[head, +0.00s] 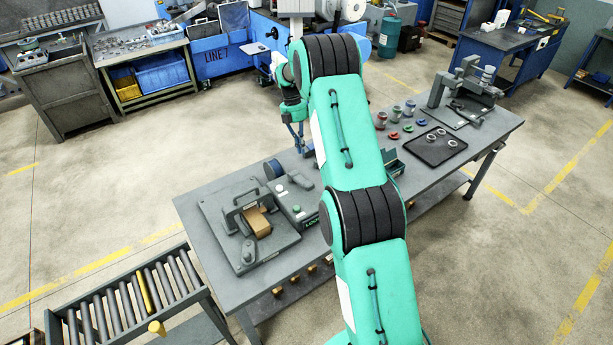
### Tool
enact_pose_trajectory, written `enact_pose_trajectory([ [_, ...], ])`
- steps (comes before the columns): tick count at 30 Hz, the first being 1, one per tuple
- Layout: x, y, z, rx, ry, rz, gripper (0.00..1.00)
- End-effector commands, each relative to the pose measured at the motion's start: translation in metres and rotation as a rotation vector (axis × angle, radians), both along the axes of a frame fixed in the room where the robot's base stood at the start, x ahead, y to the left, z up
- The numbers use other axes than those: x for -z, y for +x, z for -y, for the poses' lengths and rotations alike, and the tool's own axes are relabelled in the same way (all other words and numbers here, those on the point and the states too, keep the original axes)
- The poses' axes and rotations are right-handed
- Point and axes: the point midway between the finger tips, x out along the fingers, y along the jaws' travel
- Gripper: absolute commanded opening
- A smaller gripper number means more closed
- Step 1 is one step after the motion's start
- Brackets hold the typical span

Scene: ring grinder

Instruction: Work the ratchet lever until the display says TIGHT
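A clamping fixture on a grey base plate (215,228) sits at the left end of the table. It has an upright grey handle frame (238,203) over a brown block (258,222). A short dark post (248,250) stands at its front; I cannot tell whether this is the ratchet lever. A dark control box (297,203) beside the fixture has a green button and a small display (310,215), whose text is too small to read. My gripper (300,148) is above the table's back edge, behind and right of the fixture, apart from it.
The grey table (205,265) also holds a dark roll (272,168), a black tray (436,147) with rings, several coloured spools (395,112), and a grey press-like device (462,90). A roller conveyor (130,300) stands at the front left. My arm hides the table's middle.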

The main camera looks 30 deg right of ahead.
Motion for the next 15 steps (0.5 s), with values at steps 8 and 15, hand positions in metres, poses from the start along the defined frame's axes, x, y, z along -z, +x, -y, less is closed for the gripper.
enact_pose_trajectory([
  [8,0.0000,0.0002,0.0002,0.000,0.000,0.000,0.00],
  [15,0.0040,-0.0010,0.0002,0.000,0.000,0.000,0.00],
])
